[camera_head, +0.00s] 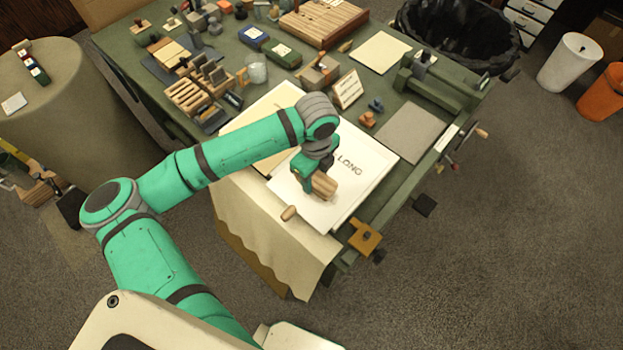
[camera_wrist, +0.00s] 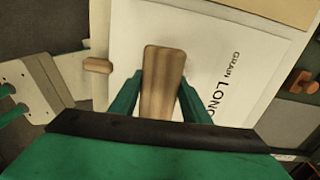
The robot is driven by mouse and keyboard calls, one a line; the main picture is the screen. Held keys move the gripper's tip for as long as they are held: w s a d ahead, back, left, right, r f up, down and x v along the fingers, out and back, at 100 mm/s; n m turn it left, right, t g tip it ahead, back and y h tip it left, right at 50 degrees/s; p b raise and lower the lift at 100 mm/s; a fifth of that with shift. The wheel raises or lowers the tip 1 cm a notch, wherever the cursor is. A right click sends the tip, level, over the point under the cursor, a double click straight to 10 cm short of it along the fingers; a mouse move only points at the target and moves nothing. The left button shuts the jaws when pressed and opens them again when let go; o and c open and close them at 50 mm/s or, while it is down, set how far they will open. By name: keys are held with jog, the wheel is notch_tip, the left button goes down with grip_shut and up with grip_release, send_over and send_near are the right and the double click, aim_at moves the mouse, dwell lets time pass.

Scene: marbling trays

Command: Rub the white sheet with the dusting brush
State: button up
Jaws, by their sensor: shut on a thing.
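The white sheet (camera_head: 350,200) lies flat on the table and bears printed words, "LONG" in the head view and "GRAIN LONG" in the wrist view (camera_wrist: 205,60). My gripper (camera_head: 314,184) is over the sheet, pointing down. Its two green fingers (camera_wrist: 160,95) are shut on a wooden block-like thing (camera_wrist: 163,70), seemingly the dusting brush, which also shows in the head view (camera_head: 324,185). Its underside is hidden, so I cannot tell whether it touches the sheet. A small wooden knob or handle (camera_wrist: 98,65) shows at the sheet's left edge.
The green table (camera_head: 300,75) carries many tools and blocks toward the back. A grey board (camera_head: 411,133) lies right of the sheet. A cream cloth (camera_head: 270,235) hangs over the front edge. A dark bin (camera_head: 455,35) stands behind.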

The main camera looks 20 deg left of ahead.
jog(key=shift+w+d+f, duration=0.1)
jog(key=shift+w+d, duration=0.25)
jog(key=shift+w, duration=0.65)
jog(key=shift+w+d+r, duration=0.1)
jog(key=shift+w+d, duration=0.25)
jog(key=shift+w, duration=0.6)
jog(key=shift+w+d+f, duration=0.1)
jog(key=shift+w+d, duration=0.25)
jog(key=shift+w, duration=0.65)
notch_tip(320, 180, up, 6)
notch_tip(320, 180, up, 3)
jog(key=shift+r, duration=0.1)
